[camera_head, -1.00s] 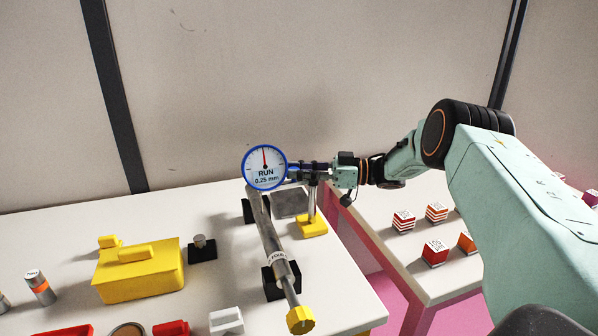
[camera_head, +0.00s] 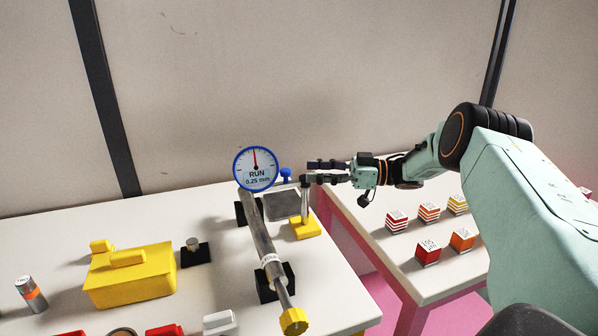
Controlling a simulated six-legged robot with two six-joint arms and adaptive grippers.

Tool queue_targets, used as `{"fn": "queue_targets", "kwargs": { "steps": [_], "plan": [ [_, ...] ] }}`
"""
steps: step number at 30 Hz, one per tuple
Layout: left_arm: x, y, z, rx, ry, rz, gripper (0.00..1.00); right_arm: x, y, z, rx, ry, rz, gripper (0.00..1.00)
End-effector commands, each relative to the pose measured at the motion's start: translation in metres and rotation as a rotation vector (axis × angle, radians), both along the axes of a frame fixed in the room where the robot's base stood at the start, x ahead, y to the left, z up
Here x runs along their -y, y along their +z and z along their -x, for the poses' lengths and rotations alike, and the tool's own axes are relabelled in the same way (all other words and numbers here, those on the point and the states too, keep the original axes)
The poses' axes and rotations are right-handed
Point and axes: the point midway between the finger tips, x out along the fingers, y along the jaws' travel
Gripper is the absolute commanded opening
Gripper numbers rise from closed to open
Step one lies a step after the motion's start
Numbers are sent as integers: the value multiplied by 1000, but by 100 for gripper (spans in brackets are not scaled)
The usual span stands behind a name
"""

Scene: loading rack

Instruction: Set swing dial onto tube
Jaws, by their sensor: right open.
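A blue knob (camera_head: 286,174) shows at the dial's right. The tube lies on black supports and ends near me in a yellow knob (camera_head: 294,321). A post on a yellow base (camera_head: 305,228) stands right of the tube. My right gripper (camera_head: 308,172) is open and empty, just right of the blue knob, near the post's top. My left gripper is not in view.
A yellow box (camera_head: 130,276) with a handle, a small black stand (camera_head: 195,254) and a battery-like cylinder (camera_head: 31,294) are on the left of the white table. Several striped and coloured cubes (camera_head: 428,252) sit on the right table. A gap separates the tables.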

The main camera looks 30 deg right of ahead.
Motion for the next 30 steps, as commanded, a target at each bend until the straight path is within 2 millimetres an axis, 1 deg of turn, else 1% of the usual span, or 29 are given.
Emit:
{"fn": "queue_targets", "kwargs": {
  "steps": [1,3,6,10,15,30],
  "plan": [
    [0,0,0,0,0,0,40,10,0,6,1,-2,-1,48],
    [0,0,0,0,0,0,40,20,0,14,1,-3,0,48],
    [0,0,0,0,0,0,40,33,0,23,1,-2,1,48],
    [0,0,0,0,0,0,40,43,0,31,1,-1,-1,48],
    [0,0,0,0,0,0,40,48,0,35,0,1,0,48],
    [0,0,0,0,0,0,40,48,0,35,0,1,0,48]
  ]
}}
